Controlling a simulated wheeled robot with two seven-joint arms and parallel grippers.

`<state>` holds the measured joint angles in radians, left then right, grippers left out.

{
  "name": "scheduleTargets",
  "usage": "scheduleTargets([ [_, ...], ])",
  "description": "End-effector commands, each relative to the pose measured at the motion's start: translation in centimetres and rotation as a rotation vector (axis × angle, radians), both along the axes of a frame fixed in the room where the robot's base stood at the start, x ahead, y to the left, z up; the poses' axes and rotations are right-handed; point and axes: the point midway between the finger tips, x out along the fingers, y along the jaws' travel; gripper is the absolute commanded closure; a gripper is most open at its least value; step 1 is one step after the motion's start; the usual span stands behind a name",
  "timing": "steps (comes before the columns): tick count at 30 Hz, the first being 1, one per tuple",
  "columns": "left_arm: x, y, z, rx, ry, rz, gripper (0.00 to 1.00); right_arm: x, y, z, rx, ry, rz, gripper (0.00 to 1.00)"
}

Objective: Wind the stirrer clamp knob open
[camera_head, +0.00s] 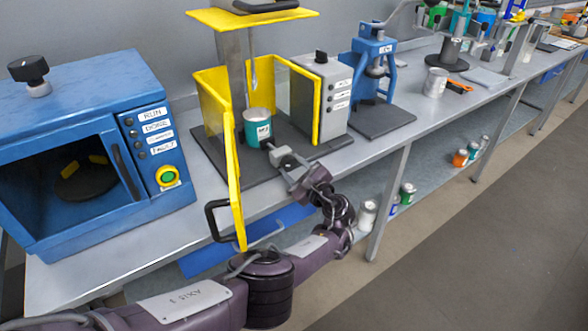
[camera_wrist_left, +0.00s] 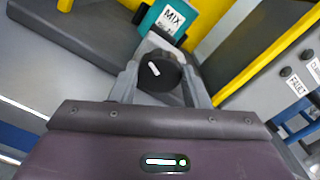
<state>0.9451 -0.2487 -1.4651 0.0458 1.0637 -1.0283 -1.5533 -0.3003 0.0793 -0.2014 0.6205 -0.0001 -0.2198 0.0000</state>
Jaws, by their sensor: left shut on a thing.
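The stirrer (camera_head: 240,75) has a yellow guard frame, with its yellow door (camera_head: 235,205) swung open towards the front. A teal can (camera_head: 257,128) with a white label stands upright on its dark base; the can also shows in the left wrist view (camera_wrist_left: 168,20), labelled MIX. The black round clamp knob (camera_wrist_left: 160,72) with a white mark is in front of the can. My left gripper (camera_head: 276,152) reaches in from the front, shut on the knob, one finger on each side. In the head view the gripper partly hides the knob. My right gripper is not in view.
A blue oven-like cabinet (camera_head: 95,150) with a dark window stands left. A grey control box (camera_head: 330,95) and a blue press (camera_head: 375,70) stand right. The open door and its black handle (camera_head: 215,218) are close to my left arm. Cans stand on the shelf below.

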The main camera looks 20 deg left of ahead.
Motion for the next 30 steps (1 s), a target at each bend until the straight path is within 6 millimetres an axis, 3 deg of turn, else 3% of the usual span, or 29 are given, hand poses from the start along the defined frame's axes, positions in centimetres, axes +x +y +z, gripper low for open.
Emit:
scheduleTargets([
  [18, 0.05, 0.16, 0.18, -0.027, -0.041, 0.002, 0.81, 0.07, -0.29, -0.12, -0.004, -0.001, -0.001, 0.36],
  [19, 0.06, 0.16, 0.18, -0.027, -0.040, 0.002, 0.54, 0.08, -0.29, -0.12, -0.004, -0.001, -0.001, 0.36],
  [23, 0.05, 0.13, 0.15, -0.027, -0.039, 0.002, 0.37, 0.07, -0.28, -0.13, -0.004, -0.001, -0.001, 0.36],
  [30, 0.02, 0.05, 0.07, -0.028, -0.038, 0.001, 0.36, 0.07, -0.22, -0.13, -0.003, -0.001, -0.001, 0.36],
])
